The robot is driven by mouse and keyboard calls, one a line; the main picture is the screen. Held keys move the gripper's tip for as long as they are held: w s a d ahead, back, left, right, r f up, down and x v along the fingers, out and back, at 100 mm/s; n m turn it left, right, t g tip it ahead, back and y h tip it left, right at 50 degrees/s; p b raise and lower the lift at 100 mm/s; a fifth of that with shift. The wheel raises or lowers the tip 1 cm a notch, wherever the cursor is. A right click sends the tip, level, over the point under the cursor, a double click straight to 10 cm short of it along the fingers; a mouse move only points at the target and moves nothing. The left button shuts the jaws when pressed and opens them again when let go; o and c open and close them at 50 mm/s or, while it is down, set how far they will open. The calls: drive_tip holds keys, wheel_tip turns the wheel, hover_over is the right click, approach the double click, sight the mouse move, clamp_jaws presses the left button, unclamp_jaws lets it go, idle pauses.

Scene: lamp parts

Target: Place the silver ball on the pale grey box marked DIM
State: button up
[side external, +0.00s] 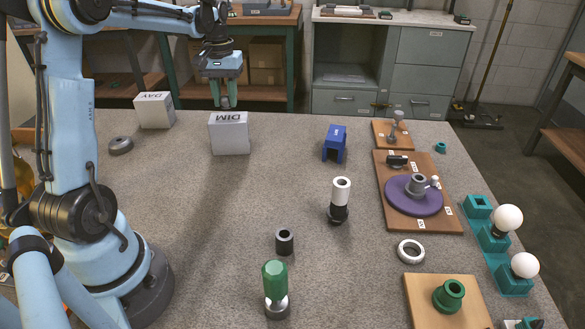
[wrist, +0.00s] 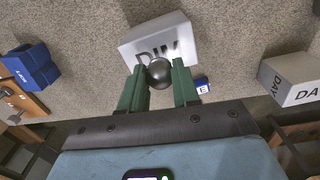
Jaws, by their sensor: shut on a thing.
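The pale grey box marked DIM (side external: 230,138) stands upright on the table towards the back; its lettered top also shows in the wrist view (wrist: 150,37). In the wrist view, my green fingers (wrist: 158,66) are shut on the silver ball (wrist: 159,73), which looks dark and shiny there. The ball is in front of part of the DIM lettering. In the side view it is small at the fingertips, and I cannot tell whether it touches the box top.
A similar box marked DAY (side external: 155,110) stands left of the DIM box. A blue block (side external: 335,142) is to the right. Black-and-white and green-handled upright parts (side external: 340,198) (side external: 275,283) stand nearer. Boards with fittings (side external: 448,208) line the right side. The table just before the DIM box is clear.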

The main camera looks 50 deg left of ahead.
drive_tip(key=shift+f, duration=1.3)
drive_tip(key=shift+f, duration=0.1)
drive_tip(key=o, duration=1)
